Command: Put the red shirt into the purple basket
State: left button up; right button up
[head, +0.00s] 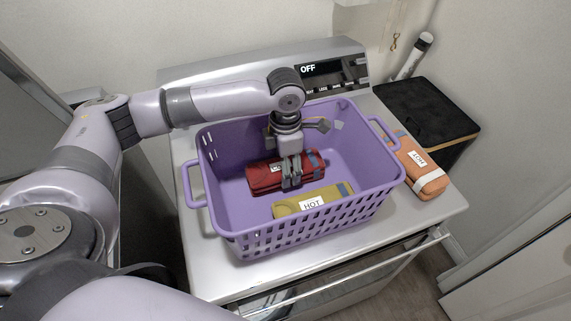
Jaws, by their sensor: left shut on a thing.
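The purple basket (235,234) stands on top of the washer. The red shirt (262,178), a folded bundle with a white label and a blue-grey band, is inside the basket, behind a yellow bundle. My left gripper (291,181) reaches down into the basket from above and is shut on the red shirt. Its fingers hide part of the shirt. I cannot tell whether the shirt touches the basket floor. My right gripper is not in view.
The yellow bundle (290,205), labelled HOT, lies in the front of the basket. An orange bundle (420,169) lies on the washer (446,207) to the right. The control panel (335,75) rises behind the basket. A black-topped box (430,110) stands at the right.

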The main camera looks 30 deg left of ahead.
pick_arm(q)
jog(key=o, duration=1)
jog(key=shift+f, duration=0.1)
jog(key=shift+c, duration=0.2)
jog(key=shift+o, duration=0.8)
notch_tip(320, 180, up, 12)
jog(key=b, duration=0.2)
jog(key=shift+r, duration=0.2)
